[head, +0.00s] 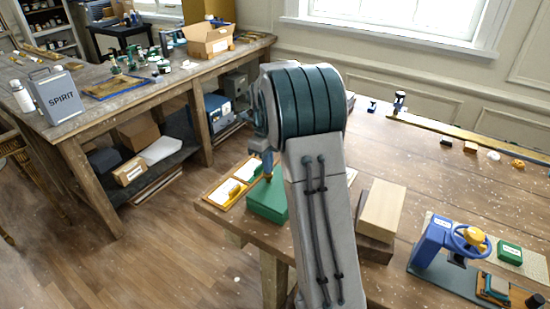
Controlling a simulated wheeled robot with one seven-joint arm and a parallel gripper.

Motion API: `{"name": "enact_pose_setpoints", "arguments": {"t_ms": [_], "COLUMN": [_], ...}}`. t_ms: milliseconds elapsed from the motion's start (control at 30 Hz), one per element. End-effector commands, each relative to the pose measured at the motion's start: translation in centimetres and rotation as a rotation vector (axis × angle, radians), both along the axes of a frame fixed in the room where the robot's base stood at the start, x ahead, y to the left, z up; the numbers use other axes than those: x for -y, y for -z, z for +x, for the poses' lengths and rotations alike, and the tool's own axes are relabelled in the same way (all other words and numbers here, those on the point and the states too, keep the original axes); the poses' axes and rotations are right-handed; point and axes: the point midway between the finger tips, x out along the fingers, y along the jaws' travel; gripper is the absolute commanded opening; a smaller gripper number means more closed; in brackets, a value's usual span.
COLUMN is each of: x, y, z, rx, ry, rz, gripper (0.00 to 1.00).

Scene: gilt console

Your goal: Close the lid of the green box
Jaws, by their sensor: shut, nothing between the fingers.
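The green box (267,203) sits near the left edge of the wooden table. My arm covers its right side. A flat green face shows on top, but I cannot tell from this view whether the lid is fully down. My gripper (267,176) points down just over the back of the box, partly hidden behind my arm. It is shut and holds nothing. Whether its tip touches the box is too small to tell.
An orange-framed tray (211,197) with pale and yellow items lies left of the box. Stacked wooden blocks (382,209) stand right of my arm. A blue device with a wheel (432,240) is at the right. The table's middle back is mostly clear.

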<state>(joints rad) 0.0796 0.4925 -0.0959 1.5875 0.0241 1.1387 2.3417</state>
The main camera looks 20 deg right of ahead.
Motion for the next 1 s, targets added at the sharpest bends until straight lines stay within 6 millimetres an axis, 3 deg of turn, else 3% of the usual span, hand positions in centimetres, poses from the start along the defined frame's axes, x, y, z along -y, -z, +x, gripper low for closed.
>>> {"name": "enact_pose_setpoints", "arguments": {"t_ms": [267,533,800,1000], "x": [-0.2,0.4,0.5,0.4], "y": [-1.1,-5.1,-11.1,-13.4], "z": [0.0,0.3,0.6,0.7], "rx": [-0.004,0.004,0.004,0.001], "ry": [-0.002,0.004,0.005,0.004], "rz": [0.002,0.0,-0.001,0.0], "gripper": [0.0,0.0,0.0,0.0]}}
